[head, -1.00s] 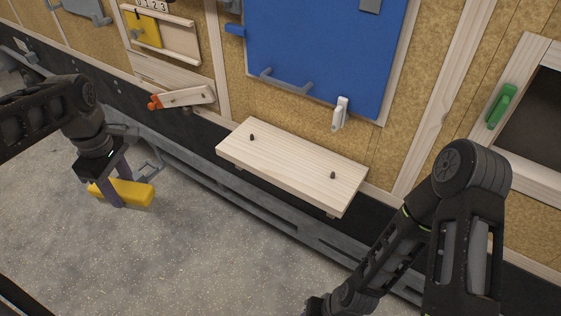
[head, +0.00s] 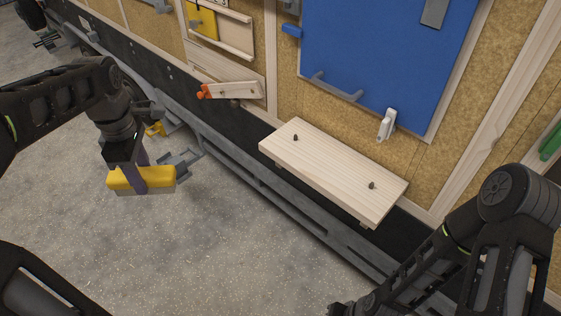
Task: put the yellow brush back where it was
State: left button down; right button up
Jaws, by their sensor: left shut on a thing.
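The yellow brush (head: 115,180) is in my left gripper (head: 141,187), whose purple fingers are shut around the middle of its block. It is held above the grey speckled floor, left of the trailer wall, with a grey lower side facing down. Nothing is under it but floor, as far as this view shows. My right arm comes in from the right, and its gripper is cut off at the bottom edge.
A wooden shelf (head: 335,172) with two dark pegs juts from the wall. A blue board (head: 385,60) with grey and white handles hangs above. A grey rail (head: 290,205) runs low along the trailer. Grey brackets (head: 180,165) lie behind the brush. Floor in front is clear.

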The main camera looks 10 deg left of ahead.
pick_arm(q)
jog(key=w+d+f+m+b, duration=0.1)
jog(key=w+d+f+m, duration=0.1)
jog(key=d+f+m, duration=0.4)
jog(key=w+d+f+m+b, duration=0.2)
jog(key=d+f+m, duration=0.4)
jog(key=f, duration=0.6)
jog(key=w+d+f+m+b, duration=0.1)
jog(key=w+d+f+m, duration=0.3)
jog(key=f+m, duration=0.5)
jog(key=shift+d+f, duration=0.45)
jog(key=shift+d, duration=0.7)
jog(key=shift+w+a, duration=0.1)
